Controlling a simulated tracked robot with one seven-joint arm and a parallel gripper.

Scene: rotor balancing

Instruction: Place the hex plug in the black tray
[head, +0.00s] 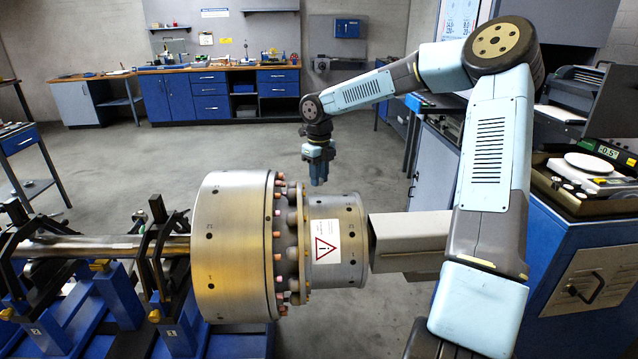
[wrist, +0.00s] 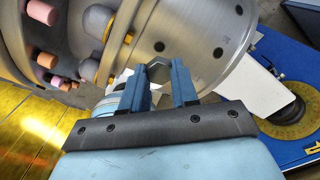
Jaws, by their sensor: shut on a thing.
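My gripper (head: 318,178) hangs pointing down above and just behind the silver rotor, near its narrower right drum. In the wrist view its two blue fingers (wrist: 161,72) are shut on a grey six-sided piece, the hex plug (wrist: 158,74), held between the tips. The plug is not visible in the head view. The rotor's metal drum (wrist: 205,45) lies close behind the fingers in the wrist view; I cannot tell whether the plug touches it. A dark, shallow tray-like holder (head: 600,207) with small parts is on the blue cabinet at the right; I cannot tell if it is the black tray.
The large rotor (head: 235,245) lies on a blue stand at left, with pinkish and grey plugs around its flange. A scale with a white round pan (head: 593,164) is on the blue cabinet (head: 545,275). A workbench (head: 200,95) stands far back, with open floor before it.

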